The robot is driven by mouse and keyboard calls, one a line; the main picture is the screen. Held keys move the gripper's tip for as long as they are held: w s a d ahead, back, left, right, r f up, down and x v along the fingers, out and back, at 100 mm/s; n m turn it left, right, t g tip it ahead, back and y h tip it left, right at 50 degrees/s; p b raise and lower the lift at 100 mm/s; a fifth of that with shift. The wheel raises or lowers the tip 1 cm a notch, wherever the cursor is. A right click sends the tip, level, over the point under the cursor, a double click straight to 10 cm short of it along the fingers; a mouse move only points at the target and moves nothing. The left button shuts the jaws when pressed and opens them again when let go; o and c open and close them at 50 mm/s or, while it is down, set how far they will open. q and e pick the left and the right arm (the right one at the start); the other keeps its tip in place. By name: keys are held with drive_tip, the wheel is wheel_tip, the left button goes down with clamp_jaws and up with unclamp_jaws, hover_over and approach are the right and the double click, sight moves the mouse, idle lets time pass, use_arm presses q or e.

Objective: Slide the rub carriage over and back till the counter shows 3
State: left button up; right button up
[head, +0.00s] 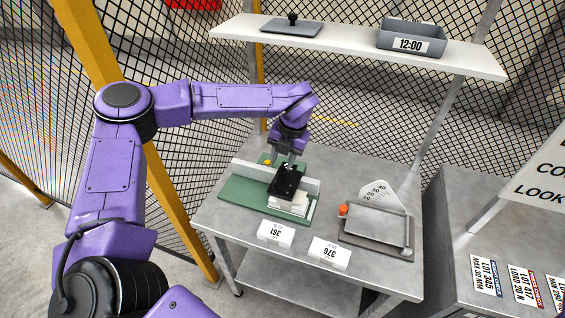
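A green base (235,196) with a light grey rail (246,172) along it lies on the left of the grey bench. A dark block (286,184), seemingly the rub carriage, sits at the middle of the base, beside the rail and above a pale block (287,206). My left gripper (289,168) reaches down from above to the dark block. Its fingers are too small and hidden to show whether they are shut on it. I cannot make out a counter reading. My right gripper is out of view.
Tags 361 (275,234) and 376 (329,254) stand at the bench's front. A grey plate device (376,228) with an orange knob and a dial (377,192) is to the right. A shelf (345,46) overhangs the back; a yellow post (165,195) stands left.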

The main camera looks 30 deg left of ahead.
sight(280, 171)
use_arm(q)
drive_tip(key=f, duration=0.4)
drive_tip(key=shift+w+a+f+p, duration=0.1)
drive_tip(key=shift+a+p, duration=0.25)
drive_tip(key=shift+a, duration=0.05)
clamp_jaws()
